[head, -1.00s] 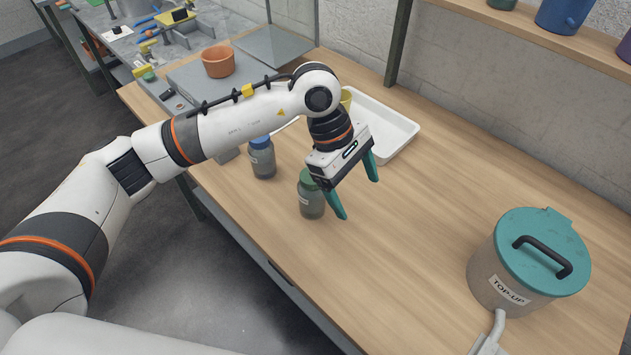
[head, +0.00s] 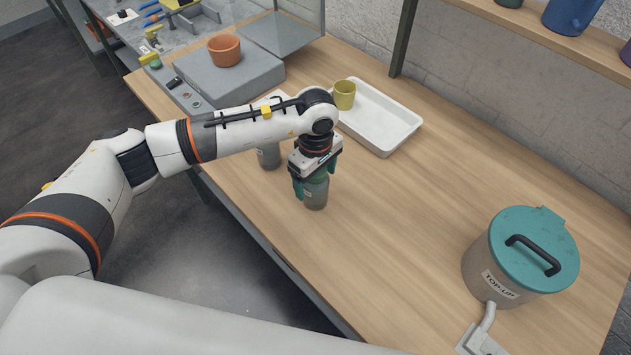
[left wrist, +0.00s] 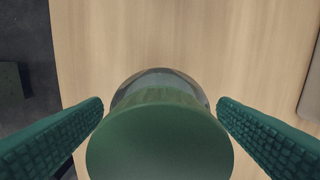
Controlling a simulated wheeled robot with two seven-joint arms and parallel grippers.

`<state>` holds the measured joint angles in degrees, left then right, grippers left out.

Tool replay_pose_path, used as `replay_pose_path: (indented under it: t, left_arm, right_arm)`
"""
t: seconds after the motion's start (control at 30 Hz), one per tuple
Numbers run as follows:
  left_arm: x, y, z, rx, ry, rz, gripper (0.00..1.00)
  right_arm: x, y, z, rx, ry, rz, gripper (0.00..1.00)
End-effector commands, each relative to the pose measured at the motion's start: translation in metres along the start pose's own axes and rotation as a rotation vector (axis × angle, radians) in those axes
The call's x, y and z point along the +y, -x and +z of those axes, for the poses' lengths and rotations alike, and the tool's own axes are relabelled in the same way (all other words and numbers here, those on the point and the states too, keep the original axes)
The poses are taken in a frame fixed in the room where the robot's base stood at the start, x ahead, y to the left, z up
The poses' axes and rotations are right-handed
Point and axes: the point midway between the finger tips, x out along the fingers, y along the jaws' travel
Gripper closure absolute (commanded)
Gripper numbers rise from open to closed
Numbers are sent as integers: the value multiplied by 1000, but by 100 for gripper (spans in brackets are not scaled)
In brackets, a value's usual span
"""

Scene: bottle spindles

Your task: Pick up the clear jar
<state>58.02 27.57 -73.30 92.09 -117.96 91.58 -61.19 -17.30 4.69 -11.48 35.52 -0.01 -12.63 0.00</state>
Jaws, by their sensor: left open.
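The clear jar (head: 316,193) stands upright on the wooden table, with greyish contents. Its green lid (left wrist: 160,140) fills the lower middle of the left wrist view. My left gripper (head: 316,188) points down over the jar from above. Its teal fingers are open, one on each side of the lid, with a visible gap on both sides in the left wrist view. A second jar (head: 268,157) stands behind and to the left, its top hidden by my left arm. My right gripper is not in view.
A white tray (head: 392,142) with a yellow cup (head: 344,95) lies behind. A large teal-lidded container (head: 500,270) marked TOP-UP stands at the right. A terracotta pot (head: 224,49) sits on a grey block at the back left. The table's middle right is clear.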

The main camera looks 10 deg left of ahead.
Motion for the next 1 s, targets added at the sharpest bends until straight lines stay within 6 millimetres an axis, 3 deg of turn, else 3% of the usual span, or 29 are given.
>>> replay_pose_path:
  t: [0.03,0.2,0.43,0.8,1.0]
  left_arm:
    - [1,-4,0,1,0,4,18]
    - [0,-23,0,1,0,0,18]
    - [0,-25,0,0,0,-1,18]
    - [0,-24,1,0,0,-1,77]
    - [-1,-23,1,0,0,-3,77]
  right_arm:
    - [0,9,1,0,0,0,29]
    - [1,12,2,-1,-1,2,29]
    - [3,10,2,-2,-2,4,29]
    - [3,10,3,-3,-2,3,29]
    - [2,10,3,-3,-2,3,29]
